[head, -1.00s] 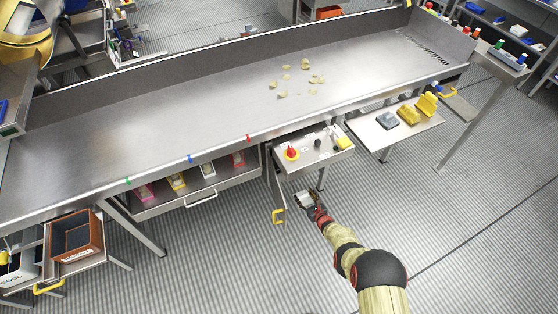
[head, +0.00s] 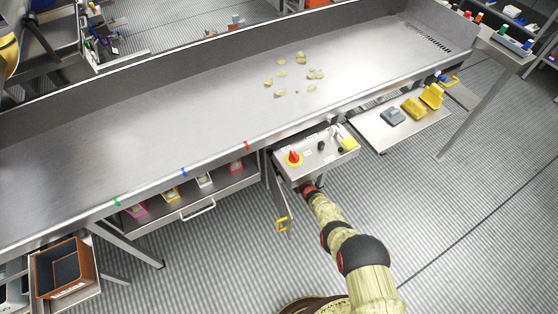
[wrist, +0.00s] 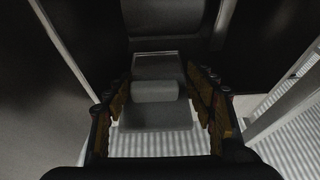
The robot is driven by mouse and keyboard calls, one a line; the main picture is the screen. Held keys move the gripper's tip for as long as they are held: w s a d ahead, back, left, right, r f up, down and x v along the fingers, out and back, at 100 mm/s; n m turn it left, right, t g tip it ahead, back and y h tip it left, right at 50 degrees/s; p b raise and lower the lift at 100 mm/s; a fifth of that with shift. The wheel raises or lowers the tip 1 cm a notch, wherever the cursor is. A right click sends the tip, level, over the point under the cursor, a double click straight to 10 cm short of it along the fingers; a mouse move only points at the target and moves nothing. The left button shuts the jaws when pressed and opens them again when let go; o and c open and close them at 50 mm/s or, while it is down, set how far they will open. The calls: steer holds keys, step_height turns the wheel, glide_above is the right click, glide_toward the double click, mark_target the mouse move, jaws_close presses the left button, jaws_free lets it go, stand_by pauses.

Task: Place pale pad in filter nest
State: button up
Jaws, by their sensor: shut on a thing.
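In the wrist view the pale pad (wrist: 157,118) shows as a grey plate with a raised bar across it, between the two fingers of my gripper (wrist: 160,102). My gripper is shut on the pad, in a dim space. A dark grey recessed, rounded-edged part (wrist: 165,15) lies beyond the pad; I cannot tell whether it is the filter nest. A gap to the pad is hard to judge. In the head view the end of my arm is at the underside of the control box (head: 318,158), which hides my fingers and the pad.
An open door with a yellow handle (head: 281,224) hangs just left of my arm. The long steel table (head: 160,130) stands behind, with pale chips on it. A side shelf (head: 375,132) holds grey and yellow blocks. A brown bin (head: 62,270) stands at lower left. The floor right of my arm is clear.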

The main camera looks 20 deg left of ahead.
steer(key=w+a+b, duration=0.5)
steer(key=w+a, duration=0.1)
steer(key=shift+a+f+b, duration=0.3)
steer(key=shift+b, duration=0.1)
steer(key=shift+w+a+r+b, duration=0.25)
steer(key=shift+w+a+b, duration=0.45)
steer(key=shift+b, duration=0.15)
steer(key=shift+w+a+f+b, duration=0.15)
steer(key=shift+a+b, duration=0.1)
steer(key=shift+b, duration=0.25)
steer(key=shift+d+f+b, duration=0.1)
steer(key=shift+f+b, duration=1.05)
steer(key=shift+f, duration=0.35)
steer(key=shift+f, duration=0.1)
steer(key=o, duration=1.2)
steer(key=shift+f, duration=0.1)
steer(key=shift+c, duration=0.2)
